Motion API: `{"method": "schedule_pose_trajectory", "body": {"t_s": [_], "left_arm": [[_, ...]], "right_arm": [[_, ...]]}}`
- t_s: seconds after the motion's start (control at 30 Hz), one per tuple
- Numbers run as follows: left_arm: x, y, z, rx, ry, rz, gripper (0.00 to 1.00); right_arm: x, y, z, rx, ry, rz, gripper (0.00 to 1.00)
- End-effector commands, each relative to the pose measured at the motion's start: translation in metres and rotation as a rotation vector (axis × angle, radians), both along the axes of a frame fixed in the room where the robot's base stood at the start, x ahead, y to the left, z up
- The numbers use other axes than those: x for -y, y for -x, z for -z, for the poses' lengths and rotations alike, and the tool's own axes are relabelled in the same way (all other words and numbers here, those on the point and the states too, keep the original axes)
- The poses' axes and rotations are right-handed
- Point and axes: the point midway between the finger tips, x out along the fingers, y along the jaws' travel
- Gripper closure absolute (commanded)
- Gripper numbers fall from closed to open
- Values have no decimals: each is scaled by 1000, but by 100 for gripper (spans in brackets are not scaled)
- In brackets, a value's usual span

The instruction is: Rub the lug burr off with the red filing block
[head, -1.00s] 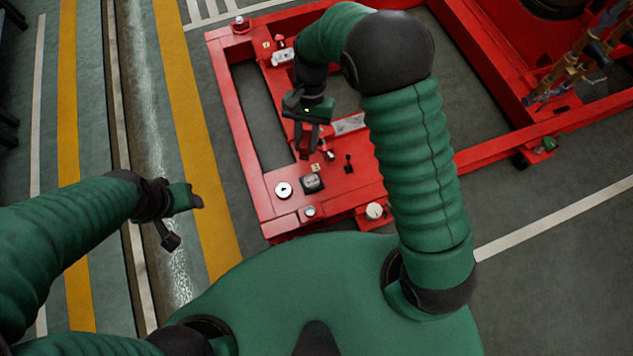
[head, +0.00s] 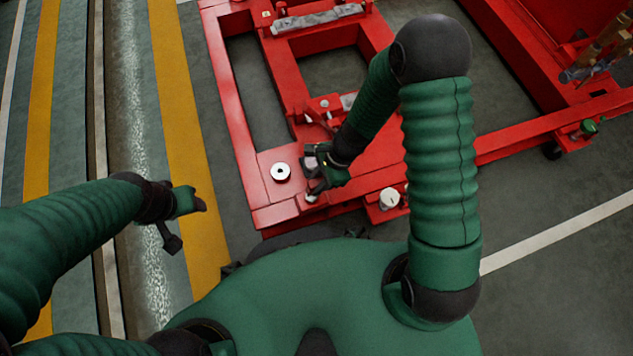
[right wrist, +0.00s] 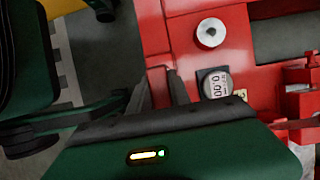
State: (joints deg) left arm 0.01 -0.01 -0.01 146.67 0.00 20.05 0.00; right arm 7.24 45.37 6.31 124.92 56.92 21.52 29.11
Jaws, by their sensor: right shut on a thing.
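My right gripper (head: 313,178) is low over the near left corner of the red frame (head: 277,212). It is shut, and its two dark fingers also show in the right wrist view (right wrist: 158,88). A small silver round piece (head: 310,197) lies just beneath the gripper in the head view. I cannot make out the lug burr or any contact with it. My left gripper (head: 190,203) hangs away from the frame at the left, and its jaw state is unclear.
A white round disc (head: 281,172) sits on the frame left of my right gripper; it also shows in the right wrist view (right wrist: 210,32). A white cap (head: 389,198) stands to the right. Floor left of the frame is clear.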

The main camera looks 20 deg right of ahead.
Motion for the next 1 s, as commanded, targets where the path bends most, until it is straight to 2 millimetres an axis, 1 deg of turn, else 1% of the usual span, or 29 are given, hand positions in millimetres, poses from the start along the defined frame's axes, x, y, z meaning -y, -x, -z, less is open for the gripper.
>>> {"method": "schedule_pose_trajectory", "body": {"t_s": [0.03, 0.1, 0.2, 0.53, 0.67, 1.0], "left_arm": [[0, 0, 14, 0, 0, 0, 47], [0, 0, 21, 0, 0, 1, 47], [0, 0, 26, -1, 0, 1, 47], [0, 0, 24, -1, 0, 0, 47], [0, 0, 20, 0, 0, 0, 47], [0, 0, 21, -1, 0, 0, 47]], "right_arm": [[0, 0, 14, 0, 0, -1, 100], [-1, 0, 20, 1, 1, -2, 100], [-1, 0, 25, 1, 0, -3, 100], [-1, 0, 23, 1, 0, -3, 100], [-1, 0, 22, 1, 0, -2, 100], [-1, 0, 23, 1, 0, -3, 100]]}}
